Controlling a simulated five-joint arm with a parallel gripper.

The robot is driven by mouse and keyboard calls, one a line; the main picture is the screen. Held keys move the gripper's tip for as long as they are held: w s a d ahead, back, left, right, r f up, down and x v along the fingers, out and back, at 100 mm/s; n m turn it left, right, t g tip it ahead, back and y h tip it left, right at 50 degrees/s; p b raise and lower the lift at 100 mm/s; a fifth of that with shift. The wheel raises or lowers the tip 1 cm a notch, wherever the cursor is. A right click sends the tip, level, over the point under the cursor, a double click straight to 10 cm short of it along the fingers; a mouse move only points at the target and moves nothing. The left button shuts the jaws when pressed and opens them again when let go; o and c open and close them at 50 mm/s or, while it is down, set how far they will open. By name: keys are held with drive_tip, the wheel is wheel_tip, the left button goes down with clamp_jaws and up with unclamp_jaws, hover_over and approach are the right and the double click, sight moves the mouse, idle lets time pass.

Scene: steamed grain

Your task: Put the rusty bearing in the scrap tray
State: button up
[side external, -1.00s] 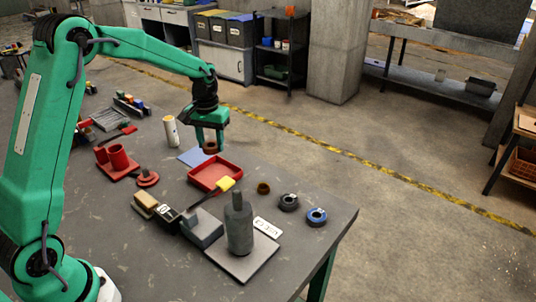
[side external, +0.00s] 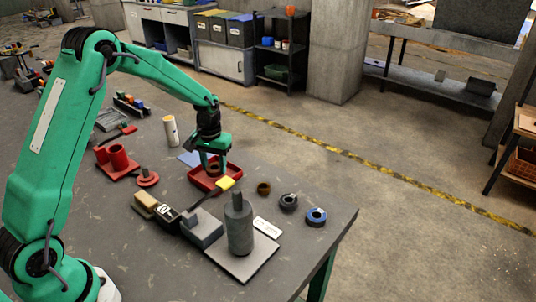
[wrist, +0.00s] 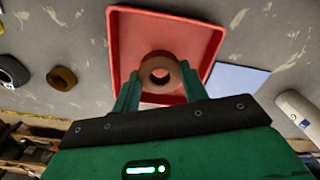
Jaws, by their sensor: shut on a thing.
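The rusty bearing, a brown ring (wrist: 160,70), is held between the fingertips of my gripper (wrist: 160,78) in the wrist view. The scrap tray, shallow and red (wrist: 121,40), lies under and around the ring in that view. In the side view my gripper (side external: 213,166) points down inside the outline of the red tray (side external: 199,182). The held ring is partly hidden there by the fingers, and I cannot tell whether it touches the tray floor. A second brown ring (side external: 263,188) lies on the table right of the tray; it also shows in the wrist view (wrist: 61,78).
A black ring (side external: 288,202) and a blue-and-black ring (side external: 316,216) lie further right. A yellow-ended tool (side external: 225,184) is close to the tray's front edge. A grey cylinder (side external: 239,228) stands in front. A white cylinder (side external: 170,130) and blue sheet (side external: 188,158) are behind.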

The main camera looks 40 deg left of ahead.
drive_tip(key=shift+f, duration=0.75)
drive_tip(key=shift+f, duration=0.15)
drive_tip(key=o, duration=1.1)
wheel_tip(320, 180, up, 12)
drive_tip(key=shift+r, duration=0.15)
